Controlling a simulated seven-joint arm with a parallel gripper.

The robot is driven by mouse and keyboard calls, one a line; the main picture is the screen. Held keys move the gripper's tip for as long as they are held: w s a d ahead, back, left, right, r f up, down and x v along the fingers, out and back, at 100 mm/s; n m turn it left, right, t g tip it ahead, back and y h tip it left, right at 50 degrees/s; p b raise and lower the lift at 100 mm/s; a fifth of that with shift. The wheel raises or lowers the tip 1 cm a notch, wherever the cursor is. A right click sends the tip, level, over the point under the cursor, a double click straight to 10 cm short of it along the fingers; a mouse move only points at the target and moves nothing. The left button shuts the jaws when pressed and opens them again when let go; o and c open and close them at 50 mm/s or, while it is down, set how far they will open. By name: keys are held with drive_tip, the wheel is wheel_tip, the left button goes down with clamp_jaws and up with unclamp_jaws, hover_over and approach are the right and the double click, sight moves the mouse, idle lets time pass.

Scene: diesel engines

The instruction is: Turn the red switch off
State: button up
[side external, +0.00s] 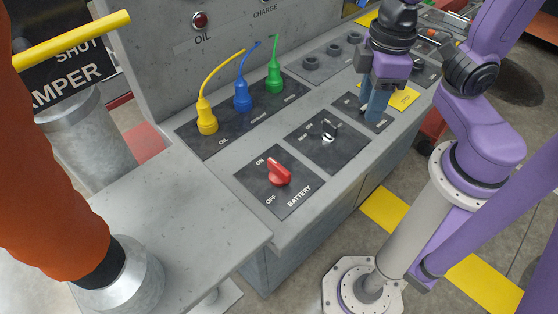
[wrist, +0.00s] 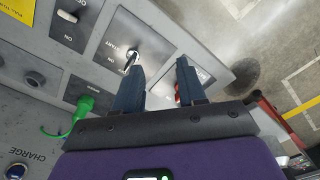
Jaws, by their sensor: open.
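The red switch (side external: 279,172) sits on the dark BATTERY plate (side external: 294,205) at the near end of the grey console. Its handle appears to point towards the ON label, with the OFF label nearer the front. My gripper (side external: 374,112) is open and empty, over the console to the right of and beyond the red switch, past the key switch. In the wrist view my gripper (wrist: 160,66) shows two blue fingers apart. A sliver of the red switch (wrist: 178,95) shows by the right finger, which hides most of it.
A key switch (side external: 328,133) stands between the red switch and my gripper; it also shows in the wrist view (wrist: 131,60). Yellow (side external: 207,118), blue (side external: 242,97) and green (side external: 274,78) plugs with cables stand behind. An orange pipe (side external: 50,170) is at left.

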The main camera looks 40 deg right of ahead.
sight(279, 166)
drive_tip(key=w+a+r+m, duration=0.2)
drive_tip(key=w+a+m, duration=0.25)
drive_tip(key=a, duration=0.25)
drive_tip(key=w+a+r+m, duration=0.2)
drive_tip(key=w+a+m, duration=0.25)
drive_tip(key=a, duration=0.35)
drive_tip(key=shift+m, duration=0.3)
drive_tip(key=f, duration=1.7)
drive_tip(key=shift+s+d, duration=0.2)
drive_tip(key=shift+s, duration=0.15)
clamp_jaws()
